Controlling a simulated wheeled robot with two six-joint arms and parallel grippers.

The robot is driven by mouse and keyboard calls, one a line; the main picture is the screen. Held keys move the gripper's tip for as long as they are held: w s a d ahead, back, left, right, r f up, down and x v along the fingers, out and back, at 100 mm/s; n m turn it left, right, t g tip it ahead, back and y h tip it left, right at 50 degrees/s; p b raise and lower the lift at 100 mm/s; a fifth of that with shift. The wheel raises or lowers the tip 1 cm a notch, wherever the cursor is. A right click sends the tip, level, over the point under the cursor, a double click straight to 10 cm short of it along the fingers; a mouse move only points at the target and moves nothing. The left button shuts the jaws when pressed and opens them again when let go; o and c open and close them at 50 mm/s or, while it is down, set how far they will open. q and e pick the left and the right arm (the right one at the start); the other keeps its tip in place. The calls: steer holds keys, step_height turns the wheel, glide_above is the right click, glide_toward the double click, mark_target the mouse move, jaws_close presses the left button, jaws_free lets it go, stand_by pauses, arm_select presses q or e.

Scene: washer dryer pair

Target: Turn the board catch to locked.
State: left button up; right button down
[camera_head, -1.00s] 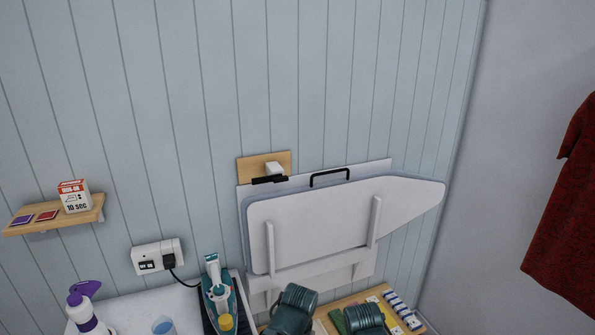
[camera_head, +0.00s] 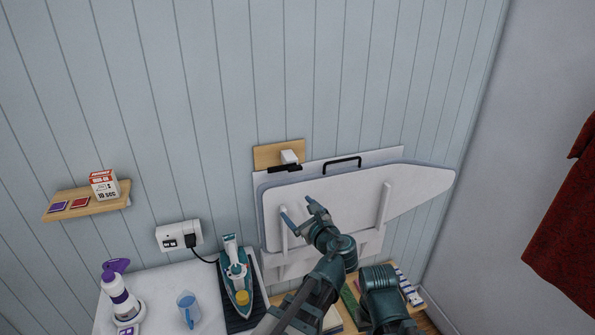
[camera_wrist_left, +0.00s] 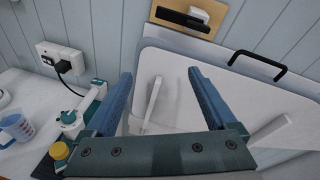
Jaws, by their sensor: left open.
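The board catch is a white block with a black bar (camera_head: 285,168) on a wooden plate (camera_head: 266,155) on the wall. The black bar lies nearly level, at the top left edge of the folded ironing board (camera_head: 415,182). The catch also shows at the top of the left wrist view (camera_wrist_left: 186,18). My left gripper (camera_head: 301,213) is open and empty, in front of the board and below the catch. Its two blue fingers (camera_wrist_left: 160,85) point towards the board and catch. My right gripper cannot be made out; part of another arm of mine shows at the bottom.
A black handle (camera_head: 342,162) stands above the board's top edge. An iron (camera_head: 236,275), a jug (camera_head: 188,308) and a spray bottle (camera_head: 118,292) stand on the white surface at left.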

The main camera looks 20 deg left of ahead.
mark_target(296, 169)
arm_select(q)
steer(key=w+d+r+m+t, duration=0.2)
steer(key=d+r+m+t, duration=0.1)
steer(key=d+r+m, duration=0.15)
steer(key=shift+m, duration=0.35)
steer(key=x, duration=0.9)
steer(key=f+x, duration=0.1)
steer(key=x, duration=0.4)
steer(key=shift+s+a, duration=0.25)
steer(key=shift+a, duration=0.05)
jaws_close()
